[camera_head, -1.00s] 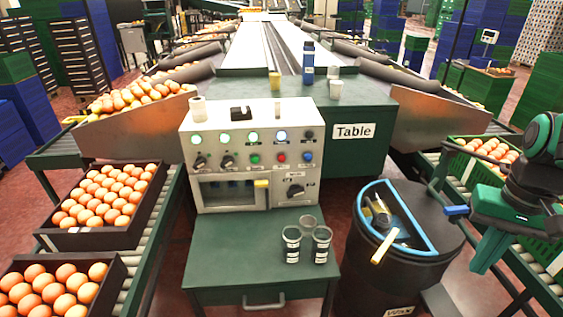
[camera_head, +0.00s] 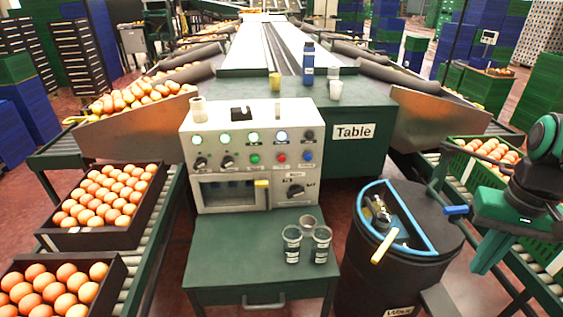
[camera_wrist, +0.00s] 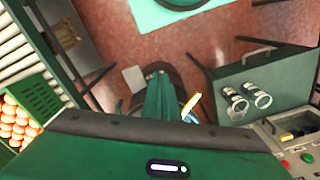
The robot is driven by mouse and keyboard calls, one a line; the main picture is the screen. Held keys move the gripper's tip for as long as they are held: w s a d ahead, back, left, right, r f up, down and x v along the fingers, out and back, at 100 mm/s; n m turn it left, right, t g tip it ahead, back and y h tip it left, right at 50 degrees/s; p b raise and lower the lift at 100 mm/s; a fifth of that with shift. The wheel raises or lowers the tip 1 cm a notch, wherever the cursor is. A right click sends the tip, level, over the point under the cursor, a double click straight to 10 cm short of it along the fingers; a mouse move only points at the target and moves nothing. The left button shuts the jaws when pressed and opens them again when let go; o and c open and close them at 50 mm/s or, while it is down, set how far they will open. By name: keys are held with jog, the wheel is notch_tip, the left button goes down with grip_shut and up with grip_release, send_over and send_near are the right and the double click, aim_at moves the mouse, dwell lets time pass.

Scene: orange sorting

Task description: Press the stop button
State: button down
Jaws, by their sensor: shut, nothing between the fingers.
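The control panel (camera_head: 235,141) is a pale box standing on a green cabinet, with lamps, knobs and small coloured buttons. Its red button (camera_head: 281,157) sits between a green button (camera_head: 255,158) and a blue one (camera_head: 307,156). In the wrist view the red button (camera_wrist: 308,157) shows at the lower right edge. No label reading stop is legible. My green gripper (camera_head: 480,267) hangs at the far right, pointing down, well apart from the panel. Its fingers (camera_wrist: 159,75) are together and empty in the wrist view.
A black bin (camera_head: 355,265) with a blue-rimmed opening and a yellow-handled tool stands between my gripper and the panel. Several cups (camera_head: 292,243) stand on the green cabinet top (camera_head: 225,262) before the panel. A conveyor with a green crate (camera_head: 455,160) lies at the right.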

aim_at(282, 158)
jog(key=w+a+f+n+t+y, duration=0.1)
jog(key=w+a+f+n+y, duration=0.1)
jog(key=w+a+f+n, duration=0.35)
jog(key=w+a+f+n+t+y, duration=0.1)
jog(key=w+a+f+n, duration=0.2)
jog(key=w+a+n, duration=0.5)
jog(key=w+a+f+n+t+y, duration=0.1)
jog(key=w+a+f+n+y, duration=0.1)
jog(key=w+a+f+n, duration=0.45)
jog(key=w+a+r+n+t+y, duration=0.1)
jog(key=w+a+y, duration=0.1)
jog(key=w+a, duration=0.2)
jog(key=w+a+r+n+t+y, duration=0.1)
jog(key=w+a+n+y, duration=0.1)
jog(key=w+a, duration=0.1)
jog(key=w+a+r+n+t+y, duration=0.1)
jog(key=w+a+n+t+y, duration=0.1)
jog(key=w+a, duration=0.2)
jog(key=shift+w+a+r+y, duration=0.2)
jog(key=shift+w+a+y, duration=0.1)
jog(key=shift+a+y, duration=0.15)
jog(key=w+r+t, duration=0.2)
jog(key=w+t, duration=0.2)
jog(key=w, duration=0.1)
jog(key=shift+w+d+r+t, duration=0.15)
jog(key=shift+w+r+t, duration=0.15)
jog(key=shift+w+t, duration=0.1)
jog(key=w, duration=0.8)
jog(key=shift+w, duration=0.4)
